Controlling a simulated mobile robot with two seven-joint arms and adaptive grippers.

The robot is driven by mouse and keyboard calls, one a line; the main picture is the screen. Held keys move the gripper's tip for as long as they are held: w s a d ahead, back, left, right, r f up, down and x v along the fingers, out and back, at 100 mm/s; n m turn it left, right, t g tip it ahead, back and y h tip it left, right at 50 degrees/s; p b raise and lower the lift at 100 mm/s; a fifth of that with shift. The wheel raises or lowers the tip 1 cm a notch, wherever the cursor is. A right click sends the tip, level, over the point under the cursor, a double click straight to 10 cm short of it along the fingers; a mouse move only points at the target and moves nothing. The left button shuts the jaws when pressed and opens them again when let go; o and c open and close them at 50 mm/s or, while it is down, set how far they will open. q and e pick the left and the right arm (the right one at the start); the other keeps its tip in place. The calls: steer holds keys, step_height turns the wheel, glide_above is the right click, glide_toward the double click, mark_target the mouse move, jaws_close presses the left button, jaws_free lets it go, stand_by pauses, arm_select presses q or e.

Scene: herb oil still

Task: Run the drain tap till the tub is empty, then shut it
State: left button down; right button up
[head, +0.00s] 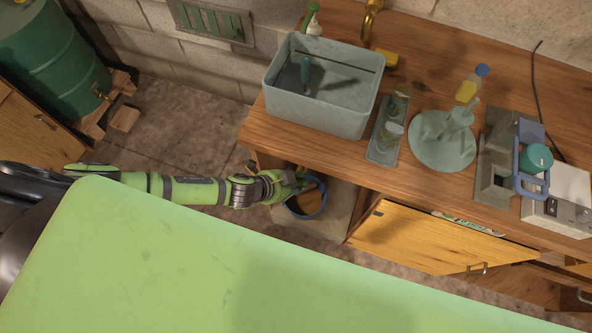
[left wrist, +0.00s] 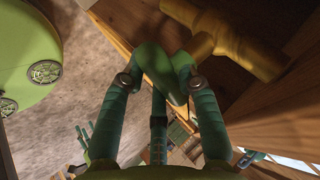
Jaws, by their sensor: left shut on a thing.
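The grey tub (head: 318,112) stands on the wooden counter in the head view. A dark line runs around its inner wall and a teal-handled tool (head: 305,70) stands in it; I cannot tell whether it holds water. My left gripper (head: 298,182) is below the counter's front edge, under the tub. In the left wrist view its green fingers (left wrist: 172,85) are closed together at a brass-yellow tap and pipe (left wrist: 235,42) under the counter. The gripped part of the tap is mostly hidden by the fingers. My right gripper is not in view.
A blue-rimmed bucket (head: 323,203) stands below my left gripper. An open wooden cabinet door (head: 420,238) hangs to its right. A green drum (head: 45,58) stands at the far left. The counter (head: 420,185) holds a tray, a round plate and a device.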

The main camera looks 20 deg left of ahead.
arm_select(q)
steer(key=y+p, duration=0.1)
steer(key=m+y+p, duration=0.1)
steer(key=shift+r+p, duration=0.25)
steer(key=shift+p, duration=0.15)
steer(key=shift+f+m+y+p, duration=0.2)
steer(key=shift+m+y+p, duration=0.1)
steer(key=shift+y+p, duration=0.6)
steer(key=shift+a, duration=0.1)
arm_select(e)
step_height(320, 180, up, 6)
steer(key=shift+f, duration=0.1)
arm_select(q)
steer(key=shift+a+f+y, duration=0.1)
steer(key=shift+y, duration=0.3)
steer(key=c, duration=0.9)
jaws_free()
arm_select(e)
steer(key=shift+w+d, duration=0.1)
